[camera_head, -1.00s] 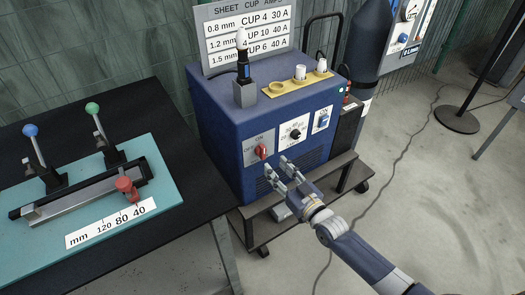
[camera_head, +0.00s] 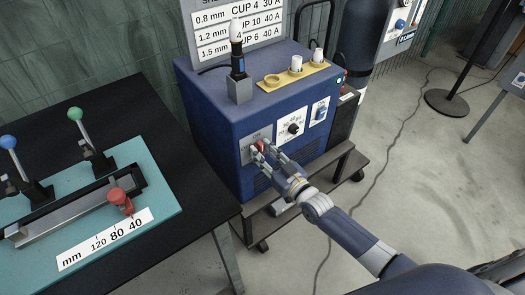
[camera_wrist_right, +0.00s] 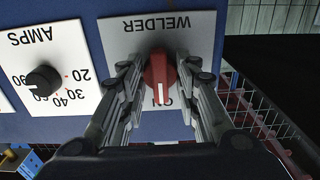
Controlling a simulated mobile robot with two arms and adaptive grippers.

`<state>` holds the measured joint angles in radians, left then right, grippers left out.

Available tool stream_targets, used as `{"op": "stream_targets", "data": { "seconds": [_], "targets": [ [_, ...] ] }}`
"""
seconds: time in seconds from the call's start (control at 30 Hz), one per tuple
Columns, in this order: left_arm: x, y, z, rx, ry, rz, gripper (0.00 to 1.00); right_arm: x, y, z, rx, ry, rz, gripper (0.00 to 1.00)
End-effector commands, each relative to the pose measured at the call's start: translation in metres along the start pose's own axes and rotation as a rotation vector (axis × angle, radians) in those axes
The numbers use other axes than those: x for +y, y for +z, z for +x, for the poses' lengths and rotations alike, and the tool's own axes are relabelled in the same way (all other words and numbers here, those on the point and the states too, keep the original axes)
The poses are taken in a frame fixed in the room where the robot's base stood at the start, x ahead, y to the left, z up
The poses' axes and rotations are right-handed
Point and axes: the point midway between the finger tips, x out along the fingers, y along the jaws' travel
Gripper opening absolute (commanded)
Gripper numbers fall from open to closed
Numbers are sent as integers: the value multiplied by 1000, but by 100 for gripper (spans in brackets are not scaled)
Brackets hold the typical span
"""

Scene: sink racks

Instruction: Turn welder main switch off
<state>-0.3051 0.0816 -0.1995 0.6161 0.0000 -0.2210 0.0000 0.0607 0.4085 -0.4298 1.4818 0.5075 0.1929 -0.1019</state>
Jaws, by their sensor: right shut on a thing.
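The blue welder (camera_head: 220,125) stands on a cart. Its red main switch (camera_head: 260,145) sits on the lower left plate of its front, marked WELDER (camera_wrist_right: 170,24). In the right wrist view, where the labels appear upside down, the red knob (camera_wrist_right: 160,74) has a white mark pointing to the partly covered ON label. My right gripper (camera_head: 265,152) is at the switch, its fingers on both sides of the knob and shut on it. The fingers hide part of the plate, and I cannot read OFF in the wrist view. My left gripper is not in view.
The AMPS dial (camera_head: 292,128) and a small blue switch (camera_head: 321,111) are right of the red switch. White cups (camera_head: 296,63) and a torch (camera_head: 237,60) stand on top. A black bench (camera_head: 170,145) with a lever fixture is at left. Open floor lies at right.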

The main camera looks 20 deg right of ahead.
Motion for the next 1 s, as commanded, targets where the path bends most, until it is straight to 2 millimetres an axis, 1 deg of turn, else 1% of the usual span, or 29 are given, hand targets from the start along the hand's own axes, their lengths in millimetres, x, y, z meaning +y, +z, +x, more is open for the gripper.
{"op": "stream_targets", "data": {
  "seconds": [0.17, 0.27, 0.37, 0.5, 0.6, 0.7, 0.8, 1.0],
  "targets": [
    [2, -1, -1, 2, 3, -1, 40, 0, 0, 0, 0, 0, -10, 1],
    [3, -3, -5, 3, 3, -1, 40, 0, -2, 0, 0, 1, -89, 1],
    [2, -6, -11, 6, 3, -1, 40, 0, -2, 0, -1, 1, -244, 1],
    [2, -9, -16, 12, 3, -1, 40, 0, -2, 0, -1, 1, -511, 1],
    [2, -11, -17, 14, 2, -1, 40, 0, -1, 0, -1, 1, -695, 1],
    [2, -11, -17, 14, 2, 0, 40, 0, 0, 0, 0, 1, -831, 1],
    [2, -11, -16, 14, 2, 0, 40, 0, 0, 0, 0, 0, -896, 1],
    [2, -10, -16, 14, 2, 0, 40, 0, 0, 0, 0, 0, -905, 1]
  ]
}}
